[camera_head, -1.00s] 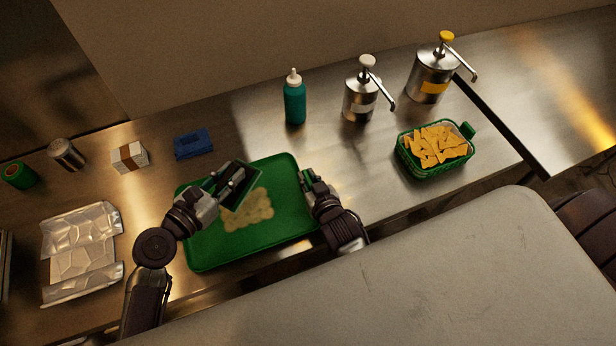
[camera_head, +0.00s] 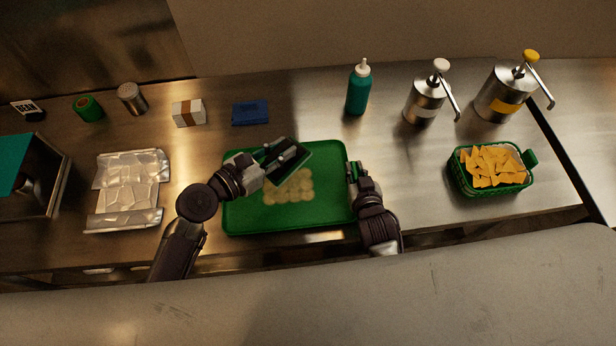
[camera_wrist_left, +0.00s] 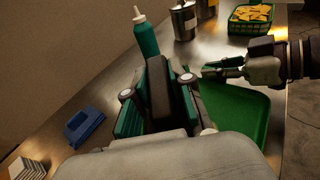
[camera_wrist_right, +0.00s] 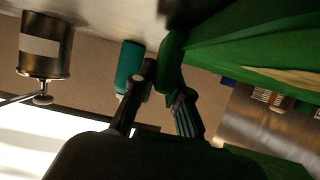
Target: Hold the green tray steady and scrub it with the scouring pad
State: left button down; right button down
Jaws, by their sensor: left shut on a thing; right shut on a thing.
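The green tray (camera_head: 242,216) lies flat on the steel counter, with a pale blotchy residue (camera_head: 290,190) in its middle. My left gripper (camera_head: 284,154) is shut on the dark green scouring pad (camera_head: 300,161), over the tray's upper middle. The pad is tilted in the head view; I cannot tell whether it touches the tray.
A green chip basket (camera_head: 490,185) stands right, and crumpled foil (camera_head: 128,187) lies left. Bare counter separates tray and basket.

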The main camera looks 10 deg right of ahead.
dwell(0.3)
pick_arm(q)
jog(key=a+f, duration=0.1)
jog(key=f, duration=0.1)
jog(key=a+f+g+y, duration=0.1)
jog(key=f, duration=0.1)
jog(key=f+y, duration=0.1)
jog(key=f, duration=0.1)
jog(key=shift+w+a+f, duration=0.15)
jog(key=shift+w+a, duration=0.1)
jog(key=shift+a, duration=0.15)
jog(key=shift+f, duration=2.35)
jog(key=shift+f, duration=0.65)
